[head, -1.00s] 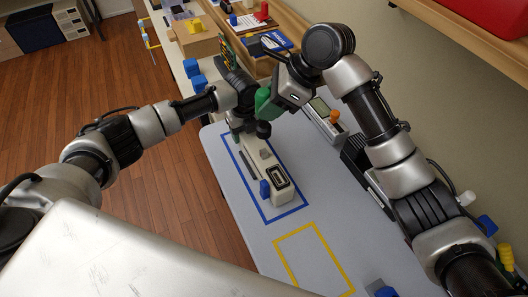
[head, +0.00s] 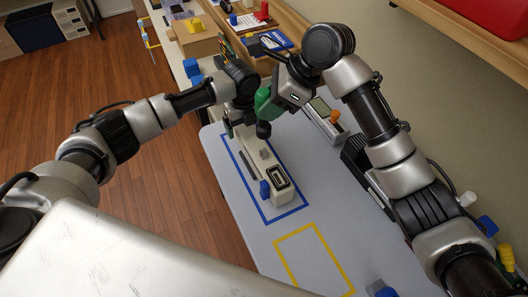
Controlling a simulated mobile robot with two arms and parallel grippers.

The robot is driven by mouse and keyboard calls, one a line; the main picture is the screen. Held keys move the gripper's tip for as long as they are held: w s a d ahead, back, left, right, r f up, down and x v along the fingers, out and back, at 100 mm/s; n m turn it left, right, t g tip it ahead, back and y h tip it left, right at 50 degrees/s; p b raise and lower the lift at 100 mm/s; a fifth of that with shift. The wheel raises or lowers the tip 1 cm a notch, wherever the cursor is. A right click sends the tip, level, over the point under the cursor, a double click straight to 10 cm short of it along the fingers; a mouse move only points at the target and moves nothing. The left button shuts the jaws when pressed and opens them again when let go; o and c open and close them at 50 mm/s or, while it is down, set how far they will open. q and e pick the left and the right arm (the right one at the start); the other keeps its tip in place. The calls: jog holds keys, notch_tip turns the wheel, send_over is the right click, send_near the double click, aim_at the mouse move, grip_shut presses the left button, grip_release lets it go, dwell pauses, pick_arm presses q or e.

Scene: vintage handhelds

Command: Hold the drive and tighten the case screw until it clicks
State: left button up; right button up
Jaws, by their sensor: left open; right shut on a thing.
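The drive (head: 262,166), a long pale beige case with a dark framed slot at its near end, lies inside the blue outline on the grey table. My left gripper (head: 238,124) is open at the drive's far end; whether its fingers touch the case cannot be made out. My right gripper (head: 270,112) is shut on a green-handled tool (head: 263,98) above that far end. The case screw and the tool's tip are hidden behind the grippers.
A blue block (head: 264,189) is at the drive's near left side. A yellow outline (head: 313,258) in front is empty. A grey device with a screen (head: 322,112) and an orange knob (head: 334,115) stands to the right. Trays and small parts crowd the far end.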

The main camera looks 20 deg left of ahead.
pick_arm(q)
jog(key=shift+r, duration=2.3)
notch_tip(320, 180, up, 12)
